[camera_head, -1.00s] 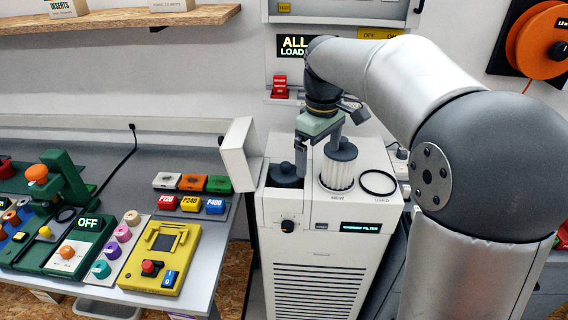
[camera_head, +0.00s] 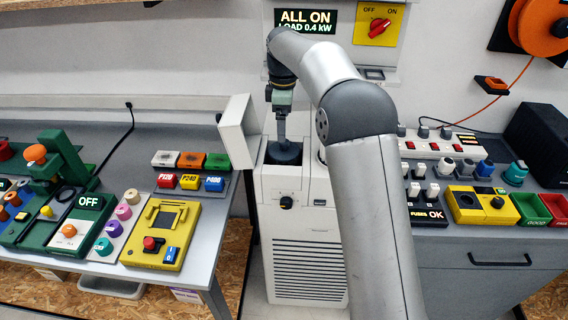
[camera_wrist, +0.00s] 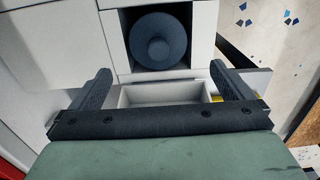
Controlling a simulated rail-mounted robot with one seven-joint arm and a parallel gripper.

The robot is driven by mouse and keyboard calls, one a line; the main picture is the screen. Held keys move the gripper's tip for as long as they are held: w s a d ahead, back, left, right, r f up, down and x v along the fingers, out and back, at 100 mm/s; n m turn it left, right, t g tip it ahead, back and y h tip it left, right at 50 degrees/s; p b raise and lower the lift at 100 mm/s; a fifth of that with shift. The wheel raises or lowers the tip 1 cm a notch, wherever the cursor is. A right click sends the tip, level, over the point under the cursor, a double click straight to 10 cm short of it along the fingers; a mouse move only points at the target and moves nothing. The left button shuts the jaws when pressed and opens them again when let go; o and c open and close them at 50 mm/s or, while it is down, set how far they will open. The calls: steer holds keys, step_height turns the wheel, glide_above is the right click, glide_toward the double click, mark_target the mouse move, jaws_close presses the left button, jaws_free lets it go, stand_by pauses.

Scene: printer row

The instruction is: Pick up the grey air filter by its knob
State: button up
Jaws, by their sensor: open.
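The grey air filter (camera_head: 285,154) is dark and round, and sits in the square opening on top of the white filter unit (camera_head: 299,235). The wrist view shows the filter (camera_wrist: 146,27) and its round knob (camera_wrist: 159,50) inside the opening. My gripper (camera_head: 281,138) points down over the filter in the head view. In the wrist view my gripper (camera_wrist: 162,78) is open and empty, its fingers wide apart. The knob lies beyond the fingertips, roughly midway between them. The gap to the knob is hard to judge.
A white hinged lid (camera_head: 238,132) stands open left of the opening. A shallow empty recess (camera_wrist: 163,94) shows below the opening in the wrist view. My arm hides most of the unit's right side. Workbenches (camera_head: 203,253) with controls stand on both sides.

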mark_target(284, 160)
step_height(284, 160, down, 9)
steer(key=shift+w+d+r+p, duration=0.1)
steer(key=shift+r+p, duration=0.05)
steer(key=shift+p, duration=0.95)
steer(key=c, duration=1.2)
steer(key=shift+r, duration=0.1)
steer(key=shift+c, duration=0.7)
steer(key=shift+r, duration=0.1)
